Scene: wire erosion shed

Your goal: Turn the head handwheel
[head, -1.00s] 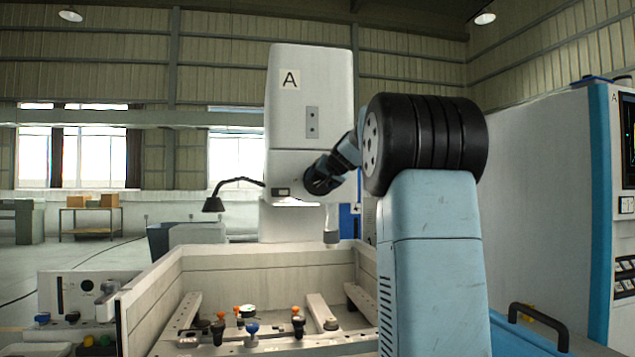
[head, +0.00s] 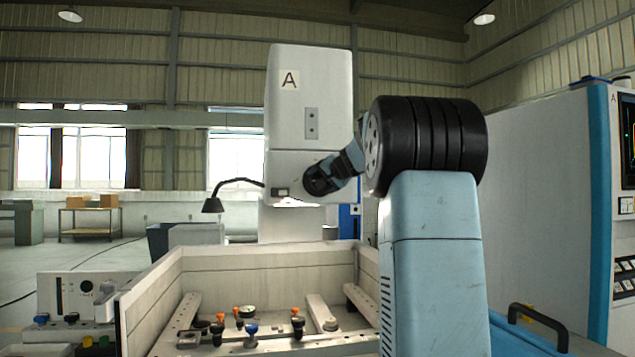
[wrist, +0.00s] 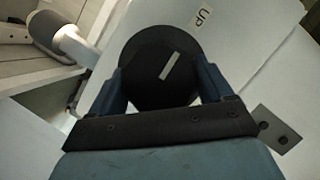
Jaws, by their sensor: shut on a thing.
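The head handwheel (wrist: 148,52) is a round black disc with one pale bar mark, seen close up in the wrist view. My gripper (wrist: 163,72) is shut on it, with one blue finger against each side of its rim. The pale mark on the wheel is tilted. The wheel sits on the white machine head (head: 290,95), which bears a letter A label.
Below the head is an open pale tank (head: 215,262) with several knobs and clamps. A black lamp (head: 212,204) hangs at left. A tall cabinet (head: 540,200) stands at right.

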